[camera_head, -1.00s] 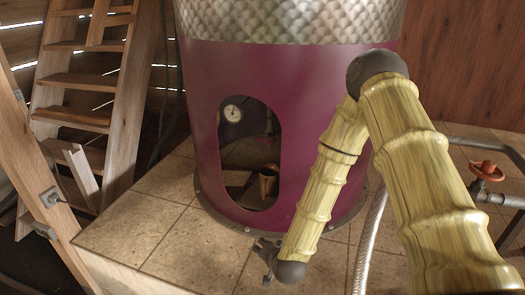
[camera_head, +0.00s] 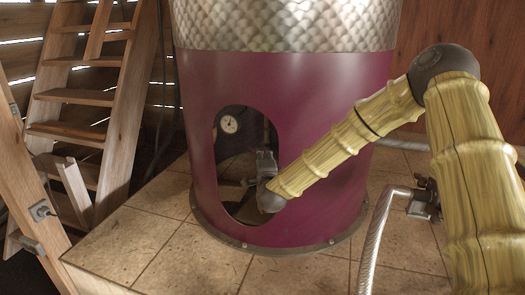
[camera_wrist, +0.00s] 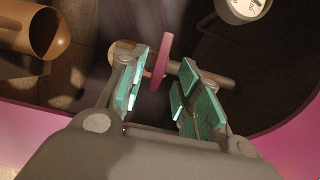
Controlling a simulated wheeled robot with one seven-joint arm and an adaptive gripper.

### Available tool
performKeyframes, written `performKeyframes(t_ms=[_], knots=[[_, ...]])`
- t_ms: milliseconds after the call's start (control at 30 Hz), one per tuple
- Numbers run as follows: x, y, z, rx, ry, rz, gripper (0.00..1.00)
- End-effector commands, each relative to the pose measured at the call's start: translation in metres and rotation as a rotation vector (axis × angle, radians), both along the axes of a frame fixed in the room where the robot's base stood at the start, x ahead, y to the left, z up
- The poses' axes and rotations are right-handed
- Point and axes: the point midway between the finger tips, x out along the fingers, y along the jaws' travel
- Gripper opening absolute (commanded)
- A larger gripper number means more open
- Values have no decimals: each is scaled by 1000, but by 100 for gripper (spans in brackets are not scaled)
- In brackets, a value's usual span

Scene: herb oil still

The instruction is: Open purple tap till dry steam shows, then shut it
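The purple tap's pink-purple handle (camera_wrist: 163,58) shows in the wrist view, seen nearly edge-on on a brownish pipe (camera_wrist: 210,78). My gripper (camera_wrist: 160,88) is open. Its two teal-padded fingers stand on either side of the handle, the left pads closer to it; I cannot tell whether they touch. In the head view my gripper (camera_head: 266,160) is at the arched opening of the purple still body (camera_head: 310,130), and the tap is hidden or too small to tell. I can make out no steam in either view.
A round gauge (camera_head: 229,124) sits inside the opening and also shows in the wrist view (camera_wrist: 245,8). A copper open-ended pipe (camera_wrist: 32,28) lies left of my fingers. The opening's edge is close around my gripper. A steel hose (camera_head: 377,235) stands right, ladders (camera_head: 75,97) left.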

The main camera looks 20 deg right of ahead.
Motion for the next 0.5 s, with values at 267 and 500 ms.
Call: performKeyframes(t_ms=[267,500], knots=[[37,-7,1,-2,0,0,34],[50,-10,-1,-1,1,1,34]])
